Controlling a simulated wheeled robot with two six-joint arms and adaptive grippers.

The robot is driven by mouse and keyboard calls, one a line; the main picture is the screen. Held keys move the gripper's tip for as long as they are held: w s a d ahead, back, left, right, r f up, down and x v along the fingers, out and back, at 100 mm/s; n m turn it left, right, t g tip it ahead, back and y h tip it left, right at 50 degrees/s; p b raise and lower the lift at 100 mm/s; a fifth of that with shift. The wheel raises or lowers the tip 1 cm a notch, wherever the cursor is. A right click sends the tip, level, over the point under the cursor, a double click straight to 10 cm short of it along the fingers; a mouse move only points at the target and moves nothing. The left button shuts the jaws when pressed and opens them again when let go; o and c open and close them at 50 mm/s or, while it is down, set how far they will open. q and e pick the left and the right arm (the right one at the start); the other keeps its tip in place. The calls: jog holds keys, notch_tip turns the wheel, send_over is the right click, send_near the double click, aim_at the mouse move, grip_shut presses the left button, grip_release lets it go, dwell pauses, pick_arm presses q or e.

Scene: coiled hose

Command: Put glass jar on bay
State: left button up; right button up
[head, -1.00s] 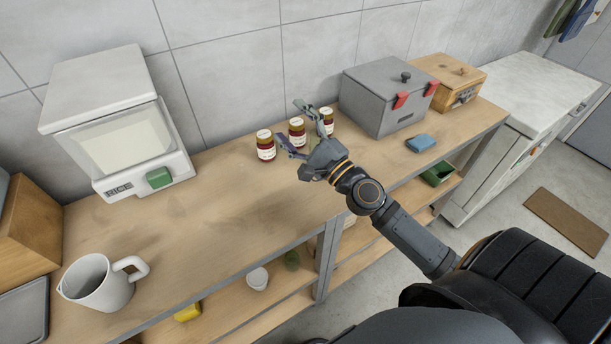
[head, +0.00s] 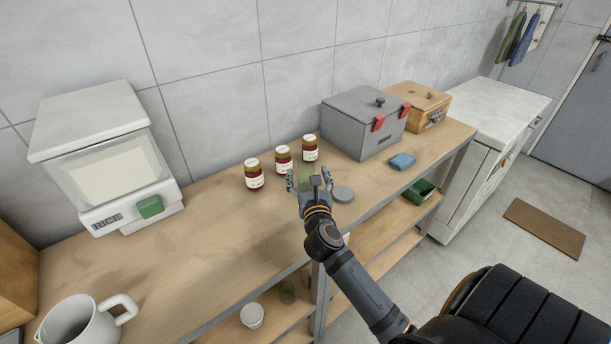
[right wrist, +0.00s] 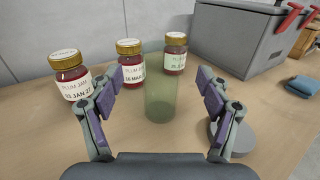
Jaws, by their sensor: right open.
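The glass jar is a clear greenish cylinder (right wrist: 160,95) standing upright on the wooden counter. It shows in the middle of the right wrist view and partly behind my gripper in the head view (head: 306,176). My right gripper (head: 303,182) is open, with one finger to each side of the jar's outline in the right wrist view (right wrist: 157,88). A gap shows on both sides; I cannot tell how deep the jar sits between the fingers. No part is labelled as the bay; open shelves (head: 372,248) run below the counter. My left gripper is out of view.
Three plum jam jars (head: 253,175) stand behind and left of the glass jar. A grey round lid-like disc (head: 343,194) lies to its right.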

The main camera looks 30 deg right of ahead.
jog(key=p+x, duration=0.1)
jog(key=x, duration=0.4)
jog(key=shift+w+d+f, duration=0.1)
jog(key=shift+d, duration=0.05)
jog(key=shift+c, duration=0.2)
jog(key=shift+c, duration=1.1)
jog(key=c, duration=1.3)
notch_tip(320, 180, up, 17)
jog(key=p, duration=0.3)
notch_tip(320, 180, up, 11)
jog(key=p, duration=1)
send_over(307, 169)
jog(key=x, duration=0.2)
jog(key=shift+w+d, duration=0.1)
jog(key=shift+w, duration=0.1)
